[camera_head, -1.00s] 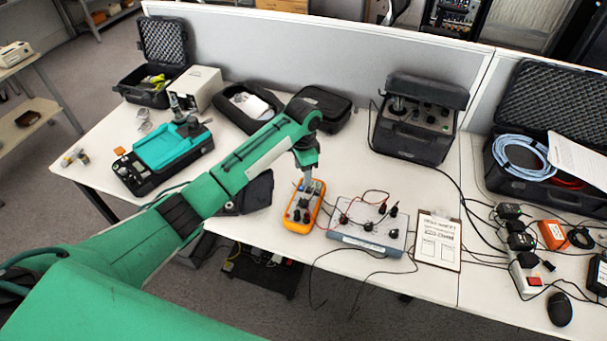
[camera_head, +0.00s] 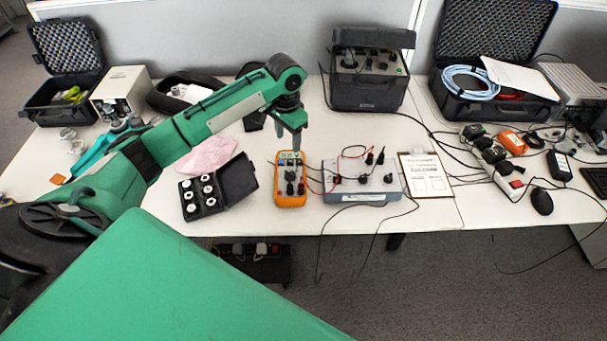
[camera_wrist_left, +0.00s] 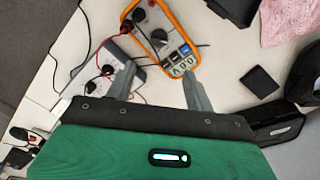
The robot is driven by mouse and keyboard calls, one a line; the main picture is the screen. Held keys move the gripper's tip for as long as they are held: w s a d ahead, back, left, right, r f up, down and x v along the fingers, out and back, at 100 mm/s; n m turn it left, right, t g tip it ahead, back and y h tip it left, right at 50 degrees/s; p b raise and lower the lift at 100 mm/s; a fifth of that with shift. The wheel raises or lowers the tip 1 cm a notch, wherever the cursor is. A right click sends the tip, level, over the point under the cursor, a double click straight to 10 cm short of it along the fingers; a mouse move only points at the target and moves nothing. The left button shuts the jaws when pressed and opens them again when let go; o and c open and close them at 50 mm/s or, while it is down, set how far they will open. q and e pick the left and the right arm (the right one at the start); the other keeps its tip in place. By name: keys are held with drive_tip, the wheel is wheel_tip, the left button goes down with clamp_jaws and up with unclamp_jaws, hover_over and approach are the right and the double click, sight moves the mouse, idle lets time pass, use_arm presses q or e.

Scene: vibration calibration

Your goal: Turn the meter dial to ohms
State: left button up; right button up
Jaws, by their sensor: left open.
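The orange multimeter (camera_head: 291,199) lies on the white table, with its display at the far end and a dark round dial (camera_head: 290,188) on its face. The multimeter also shows in the left wrist view (camera_wrist_left: 176,22), between and beyond the fingers, with the dial near its middle. My left gripper (camera_head: 287,147) hangs above the table just behind the multimeter in the head view, pointing down. My right gripper is not in view.
A grey box with knobs and leads (camera_head: 361,182) stands right of the meter, then a clipboard (camera_head: 426,176). An open case of white parts (camera_head: 239,181) lies left of it. A black instrument (camera_head: 368,82) stands behind. Thin cables hang over the front table edge.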

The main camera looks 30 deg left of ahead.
use_arm(q)
hover_over(290, 172)
wheel_tip(290, 172, down, 5)
wheel_tip(290, 172, down, 8)
drive_tip(key=shift+d+r+p, duration=0.1)
drive_tip(key=shift+r+p, duration=0.15)
drive_tip(key=shift+p, duration=0.5)
drive_tip(key=shift+f, duration=0.7)
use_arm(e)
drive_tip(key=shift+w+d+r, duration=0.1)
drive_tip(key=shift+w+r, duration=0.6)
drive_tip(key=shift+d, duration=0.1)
